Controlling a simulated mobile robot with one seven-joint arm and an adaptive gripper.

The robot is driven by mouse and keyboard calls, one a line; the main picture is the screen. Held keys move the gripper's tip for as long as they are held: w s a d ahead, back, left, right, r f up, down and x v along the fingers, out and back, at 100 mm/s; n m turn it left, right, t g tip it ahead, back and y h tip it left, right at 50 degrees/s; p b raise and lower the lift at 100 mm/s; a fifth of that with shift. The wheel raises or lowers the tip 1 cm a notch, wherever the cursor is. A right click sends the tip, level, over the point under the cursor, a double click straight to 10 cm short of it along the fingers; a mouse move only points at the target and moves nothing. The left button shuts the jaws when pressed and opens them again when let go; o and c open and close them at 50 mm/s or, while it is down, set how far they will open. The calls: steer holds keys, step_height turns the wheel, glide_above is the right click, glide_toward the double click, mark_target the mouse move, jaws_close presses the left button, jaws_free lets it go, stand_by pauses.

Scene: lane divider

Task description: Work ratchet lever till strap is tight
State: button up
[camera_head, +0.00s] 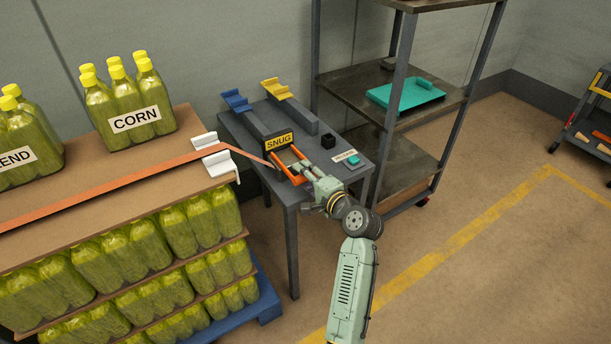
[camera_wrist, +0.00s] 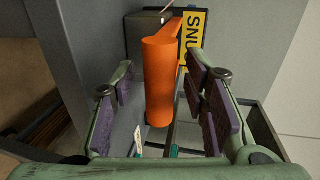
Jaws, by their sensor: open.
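The ratchet lever (camera_head: 281,153) is an orange frame on the grey bench, beside a yellow "SNUG" sign (camera_head: 279,142). In the wrist view its orange round handle (camera_wrist: 160,85) stands between my gripper's (camera_wrist: 158,98) two dark-padded fingers. The fingers are open, with a visible gap on each side of the handle. In the head view my gripper (camera_head: 298,170) is at the lever's near right end. The orange strap (camera_head: 110,184) runs over the pallet's top board, past white edge protectors (camera_head: 216,160), down to the ratchet. Its end at the ratchet is partly hidden.
The grey bench (camera_head: 330,166) also holds blue and yellow brackets, a black block and a teal button (camera_head: 352,160). A metal shelf (camera_head: 335,80) stands behind. Floor is open at right.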

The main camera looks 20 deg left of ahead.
jaws_close()
stand_by(0.6)
stand_by(0.3)
